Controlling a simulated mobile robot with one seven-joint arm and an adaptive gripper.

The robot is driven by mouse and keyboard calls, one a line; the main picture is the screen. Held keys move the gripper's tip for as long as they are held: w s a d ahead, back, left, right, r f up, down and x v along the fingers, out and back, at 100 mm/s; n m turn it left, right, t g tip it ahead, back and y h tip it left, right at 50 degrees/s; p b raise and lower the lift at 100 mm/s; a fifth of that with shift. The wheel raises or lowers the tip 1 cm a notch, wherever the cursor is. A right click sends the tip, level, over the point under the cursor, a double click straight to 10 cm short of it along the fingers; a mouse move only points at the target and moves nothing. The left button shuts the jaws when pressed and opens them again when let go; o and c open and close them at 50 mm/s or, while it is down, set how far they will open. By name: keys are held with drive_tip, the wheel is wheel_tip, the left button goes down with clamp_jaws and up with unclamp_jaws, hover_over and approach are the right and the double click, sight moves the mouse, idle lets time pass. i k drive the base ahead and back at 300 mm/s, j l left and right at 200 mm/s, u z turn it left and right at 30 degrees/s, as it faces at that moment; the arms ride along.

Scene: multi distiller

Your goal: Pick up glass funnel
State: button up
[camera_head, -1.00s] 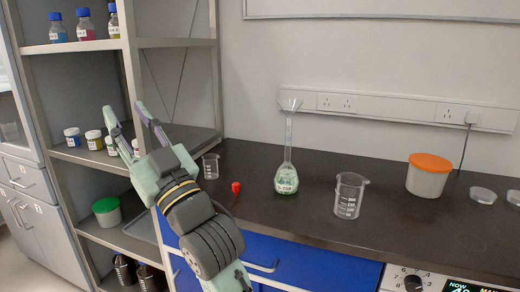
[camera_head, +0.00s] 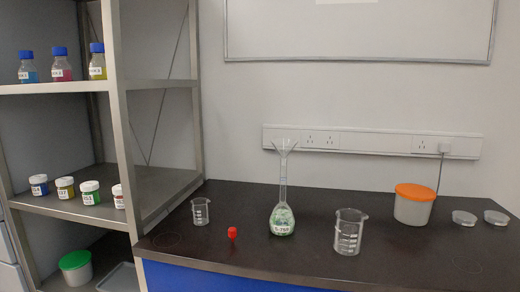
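A clear glass funnel (camera_head: 285,148) sits upright in the mouth of a long-necked volumetric flask (camera_head: 282,217). The flask stands on the dark bench and holds a green-and-white content with a label on its bulb. The funnel's stem inside the neck is hard to make out. My gripper and arm are out of view.
A small beaker (camera_head: 201,211) and a red stopper (camera_head: 232,233) stand left of the flask. A larger beaker (camera_head: 349,231) and an orange-lidded tub (camera_head: 414,204) stand right. A metal shelf (camera_head: 125,130) with bottles and jars borders the bench's left side.

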sight(284, 147)
drive_tip(key=i+j, duration=0.15)
drive_tip(key=j, duration=0.25)
drive_tip(key=i+j+z, duration=0.1)
drive_tip(key=j, duration=0.3)
drive_tip(key=i+j, duration=0.1)
drive_tip(key=j, duration=0.3)
drive_tip(key=i+z, duration=0.1)
drive_tip(key=z, duration=0.4)
drive_tip(key=j+z, duration=0.15)
drive_tip(key=z, duration=0.3)
drive_tip(key=i+j+z, duration=0.1)
drive_tip(key=z, duration=0.4)
drive_tip(key=i+j+z, duration=0.1)
drive_tip(key=j, duration=0.35)
